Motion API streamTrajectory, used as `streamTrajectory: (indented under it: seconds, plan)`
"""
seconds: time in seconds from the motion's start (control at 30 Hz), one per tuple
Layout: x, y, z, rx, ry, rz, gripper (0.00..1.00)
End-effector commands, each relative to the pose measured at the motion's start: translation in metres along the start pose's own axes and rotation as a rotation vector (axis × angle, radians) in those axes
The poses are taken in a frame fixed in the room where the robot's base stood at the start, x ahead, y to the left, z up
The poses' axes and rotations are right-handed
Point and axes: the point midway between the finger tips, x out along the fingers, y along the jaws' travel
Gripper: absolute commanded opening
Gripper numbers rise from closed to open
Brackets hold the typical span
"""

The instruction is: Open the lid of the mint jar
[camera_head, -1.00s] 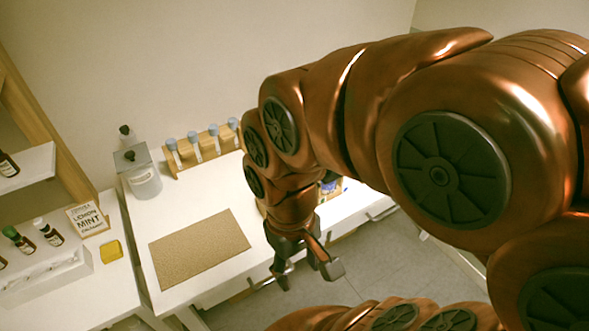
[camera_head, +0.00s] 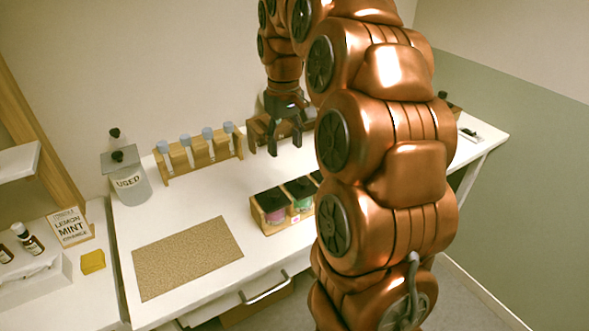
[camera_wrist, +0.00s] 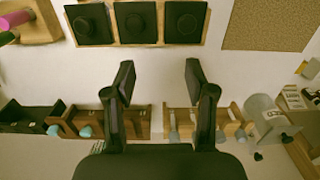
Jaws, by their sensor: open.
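A wooden box (camera_head: 284,223) on the white table holds a row of jars with dark lids. One jar with pink contents (camera_head: 275,214) and one with green contents (camera_head: 302,202) show; the rest is hidden behind my arm. In the wrist view three square black lids, left (camera_wrist: 89,24), middle (camera_wrist: 135,22) and right (camera_wrist: 185,21), sit closed in the box. No label is readable, so I cannot tell which jar is mint. My gripper (camera_head: 285,147) is open and empty, behind the box; in the wrist view its fingers (camera_wrist: 160,76) are below the lids, apart from them.
A brown mat (camera_head: 188,258) lies left of the box. A rack of blue-capped tubes (camera_head: 200,153), a "USED" container (camera_head: 131,182) and another wooden rack (camera_head: 259,128) stand along the back. A "LEMON MINT ORANGE" card (camera_head: 70,227) stands on the left counter.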

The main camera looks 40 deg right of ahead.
Motion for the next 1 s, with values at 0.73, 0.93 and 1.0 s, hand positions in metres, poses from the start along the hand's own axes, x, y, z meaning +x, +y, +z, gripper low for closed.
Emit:
streamTrajectory:
  seconds: [0.73, 0.93, 1.0]
  plan:
    - [0.045, 0.042, -0.024, 0.037, 0.008, 0.007, 0.55]
    - [0.069, 0.042, -0.024, 0.038, 0.007, 0.006, 0.55]
    - [0.075, 0.042, -0.025, 0.038, 0.012, 0.008, 0.55]
